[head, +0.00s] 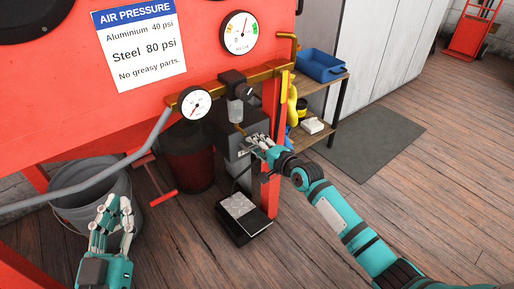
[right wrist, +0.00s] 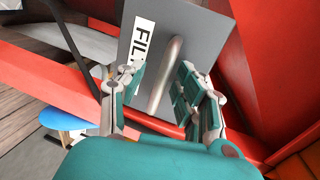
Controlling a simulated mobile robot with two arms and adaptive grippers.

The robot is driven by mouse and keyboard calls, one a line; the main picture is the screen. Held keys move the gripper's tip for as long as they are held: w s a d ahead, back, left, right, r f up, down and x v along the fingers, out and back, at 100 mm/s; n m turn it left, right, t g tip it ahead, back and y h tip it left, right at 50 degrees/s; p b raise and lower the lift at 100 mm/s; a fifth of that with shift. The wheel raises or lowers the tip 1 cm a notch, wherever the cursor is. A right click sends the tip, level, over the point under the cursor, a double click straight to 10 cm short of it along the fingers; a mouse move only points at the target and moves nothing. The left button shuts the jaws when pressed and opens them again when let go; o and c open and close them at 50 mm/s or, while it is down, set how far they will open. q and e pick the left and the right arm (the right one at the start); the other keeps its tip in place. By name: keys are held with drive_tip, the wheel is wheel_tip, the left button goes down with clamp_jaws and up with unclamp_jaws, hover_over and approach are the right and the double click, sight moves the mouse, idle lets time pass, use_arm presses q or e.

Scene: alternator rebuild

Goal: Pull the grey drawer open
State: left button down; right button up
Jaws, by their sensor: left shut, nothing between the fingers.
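The grey drawer (right wrist: 205,45) fills the upper middle of the right wrist view, with a white label reading "FIL" and a metal bar handle (right wrist: 165,72). My right gripper (right wrist: 163,88) is open, its fingers on either side of the handle with gaps showing. In the head view my right gripper (head: 256,142) is at the front of the grey cabinet (head: 232,150), and hides much of the drawer front there. My left gripper (head: 114,215) is shut and empty at the lower left, in front of the grey bucket.
A red post (head: 271,200) of the machine stands close beside my right gripper. A black foot pedal (head: 243,215) is on the floor below. The grey bucket (head: 75,218) and a dark red bin (head: 190,160) stand to the left. A shelf holds a blue tray (head: 321,66).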

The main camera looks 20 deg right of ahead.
clamp_jaws()
idle(0.3)
idle(0.4)
